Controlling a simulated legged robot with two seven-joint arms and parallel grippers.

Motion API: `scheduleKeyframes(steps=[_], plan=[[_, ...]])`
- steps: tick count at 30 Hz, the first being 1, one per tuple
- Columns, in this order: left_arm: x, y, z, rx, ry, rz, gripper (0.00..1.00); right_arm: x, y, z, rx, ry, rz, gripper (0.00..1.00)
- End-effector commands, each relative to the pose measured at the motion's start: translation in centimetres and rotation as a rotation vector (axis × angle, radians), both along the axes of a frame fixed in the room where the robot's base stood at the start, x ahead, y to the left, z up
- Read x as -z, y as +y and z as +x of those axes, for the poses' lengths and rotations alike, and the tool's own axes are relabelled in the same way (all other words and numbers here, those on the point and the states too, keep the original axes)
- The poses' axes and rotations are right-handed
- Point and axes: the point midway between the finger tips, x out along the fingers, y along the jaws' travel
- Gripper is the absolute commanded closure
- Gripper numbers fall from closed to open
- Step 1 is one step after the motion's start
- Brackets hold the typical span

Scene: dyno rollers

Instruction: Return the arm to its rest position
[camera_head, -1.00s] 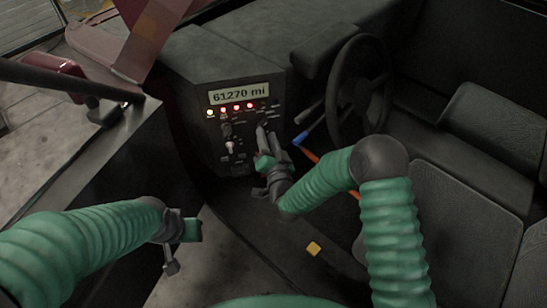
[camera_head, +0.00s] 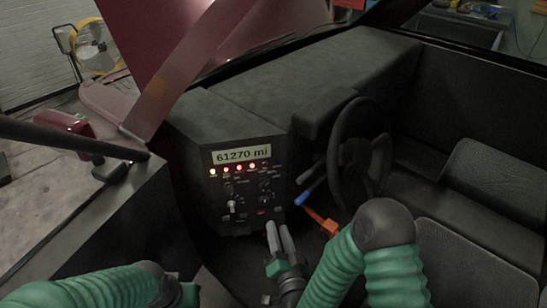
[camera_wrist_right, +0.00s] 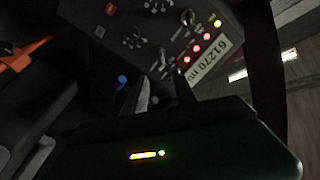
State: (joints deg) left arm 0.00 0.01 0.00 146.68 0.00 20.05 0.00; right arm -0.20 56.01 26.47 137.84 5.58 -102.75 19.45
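My right gripper (camera_head: 280,238) is in front of and below the dash panel (camera_head: 222,190) in the head view. Its two grey fingers point up with a narrow gap between them and nothing held. It seems clear of the panel. In the right wrist view, a pale finger (camera_wrist_right: 143,97) and a dark finger stand apart, with the panel (camera_wrist_right: 130,30) beyond them. My left gripper (camera_head: 180,292) is at the bottom left edge of the head view, mostly cut off, and its fingers cannot be made out.
The panel has a display (camera_head: 241,155) reading 61270 mi, lit lamps and several knobs. A steering wheel (camera_head: 362,140) and an orange lever (camera_head: 322,222) with a blue-tipped stalk (camera_head: 301,199) are to the right. Dark seats (camera_head: 490,170) fill the right side. A black bar (camera_head: 75,138) crosses the left.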

Motion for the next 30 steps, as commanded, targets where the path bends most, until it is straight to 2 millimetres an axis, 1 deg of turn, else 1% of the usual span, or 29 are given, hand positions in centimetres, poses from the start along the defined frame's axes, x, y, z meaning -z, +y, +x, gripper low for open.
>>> scheduleKeyframes(steps=[4,6,8,11,14,17,18,20,21,24,25,27,30], plan=[[-0.8,0.0,0.0,0.000,0.000,0.000,0.64,-0.4,0.0,0.6,-0.031,0.051,-0.059,0.67],[-1.6,0.0,0.0,0.000,0.000,0.000,0.64,-0.6,-0.3,1.0,-0.069,0.124,-0.138,0.67],[-2.4,0.0,0.0,0.000,0.000,0.000,0.64,-0.6,-1.0,1.1,-0.105,0.210,-0.224,0.67],[-3.6,0.0,0.0,0.000,0.000,0.000,0.64,-0.5,-3.0,0.4,-0.156,0.376,-0.373,0.67],[-4.8,0.0,0.0,0.000,0.000,0.000,0.64,-0.8,-6.0,-1.6,-0.193,0.554,-0.500,0.67],[-5.9,0.0,0.0,0.000,0.000,0.000,0.64,-1.8,-9.5,-4.8,-0.222,0.741,-0.599,0.67],[-6.4,0.0,0.0,0.000,0.000,0.000,0.64,-2.4,-10.8,-6.3,-0.233,0.816,-0.630,0.67],[-7.0,0.0,0.0,0.000,0.000,0.000,0.64,-3.3,-12.7,-8.9,-0.252,0.927,-0.662,0.67],[-7.3,0.0,0.0,0.000,0.000,0.000,0.64,-3.9,-13.7,-10.6,-0.264,0.991,-0.676,0.67],[-7.8,0.0,0.0,0.000,0.000,0.000,0.64,-5.2,-15.4,-14.3,-0.295,1.120,-0.692,0.67],[-7.9,0.0,0.0,0.000,0.000,0.000,0.64,-5.4,-15.7,-15.1,-0.303,1.149,-0.693,0.67],[-8.0,0.0,0.0,0.000,0.000,0.000,0.64,-5.8,-16.2,-16.4,-0.315,1.193,-0.692,0.67],[-8.0,0.0,0.0,0.000,0.000,0.000,0.64,-5.8,-16.4,-17.1,-0.324,1.217,-0.693,0.67]])
